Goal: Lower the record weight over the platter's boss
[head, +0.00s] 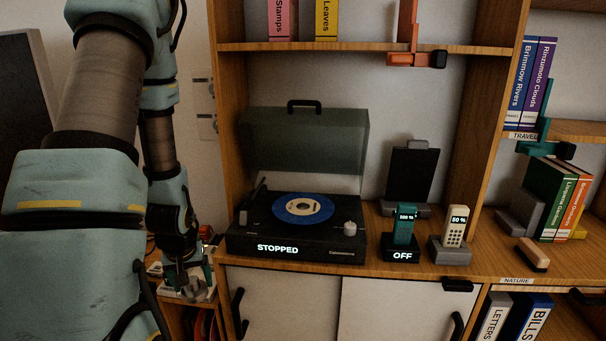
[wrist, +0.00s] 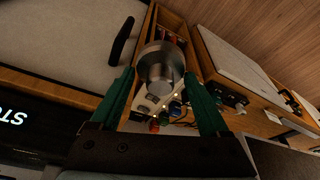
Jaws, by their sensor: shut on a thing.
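My gripper (wrist: 160,78) is shut on the record weight (wrist: 160,62), a shiny round metal piece between its two green fingers in the wrist view. In the head view my gripper (head: 187,283) is low at the left, beside and below the turntable (head: 245,243), with the grey weight partly hidden near its fingertips. The turntable is black, reads "STOPPED", and its smoky lid (head: 305,145) stands open. A blue record (head: 285,213) with a cream label lies on the platter. The boss is too small to make out at the label's middle.
Right of the turntable stand a teal handset (head: 404,228) on a base reading "OFF" and a cream handset (head: 454,228). A shelf (head: 345,48) runs above the lid. A low wooden unit (head: 172,314) with small items lies under my gripper, beside the cabinet (head: 285,305).

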